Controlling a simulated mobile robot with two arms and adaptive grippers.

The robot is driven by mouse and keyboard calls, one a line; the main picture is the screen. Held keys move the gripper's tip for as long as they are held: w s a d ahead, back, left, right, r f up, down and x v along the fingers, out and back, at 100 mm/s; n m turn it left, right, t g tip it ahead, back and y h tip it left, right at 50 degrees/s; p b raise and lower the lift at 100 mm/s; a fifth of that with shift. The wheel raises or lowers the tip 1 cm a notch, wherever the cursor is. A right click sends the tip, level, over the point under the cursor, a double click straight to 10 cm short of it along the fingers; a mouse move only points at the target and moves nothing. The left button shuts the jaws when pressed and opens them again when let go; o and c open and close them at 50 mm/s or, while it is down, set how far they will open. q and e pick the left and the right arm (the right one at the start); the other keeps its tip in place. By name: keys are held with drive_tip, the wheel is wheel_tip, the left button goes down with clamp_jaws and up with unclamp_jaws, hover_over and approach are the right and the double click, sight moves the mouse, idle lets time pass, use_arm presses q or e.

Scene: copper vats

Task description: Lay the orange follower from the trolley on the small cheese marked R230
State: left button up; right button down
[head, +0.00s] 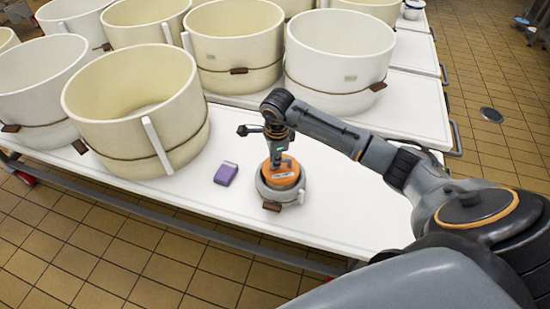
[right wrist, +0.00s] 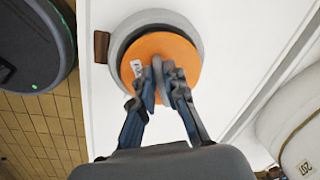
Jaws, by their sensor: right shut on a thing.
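The orange follower (head: 281,180) is a round disc with a small white label and a raised handle. It lies at the top of a small pale grey round mould (head: 292,196) on the white table, apparently inside its rim. My right gripper (head: 277,157) is above it. In the right wrist view my right gripper (right wrist: 163,82) is shut on the handle of the orange follower (right wrist: 186,55), with the small mould (right wrist: 122,35) around the disc. The cheese itself is hidden under the disc, and I cannot read an R230 mark. My left gripper is out of view.
A purple box (head: 226,173) lies left of the small mould on the white table (head: 215,207). Large cream moulds (head: 140,105) and a large white mould (head: 338,55) stand behind. The table's front edge is close, with tiled floor beyond.

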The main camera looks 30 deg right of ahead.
drive_tip(key=shift+f+b, duration=0.3)
idle(0.8)
drive_tip(key=shift+f+b, duration=0.35)
drive_tip(key=shift+f, duration=0.05)
drive_tip(key=c, duration=1.3)
unclamp_jaws()
drive_tip(key=shift+r, duration=0.1)
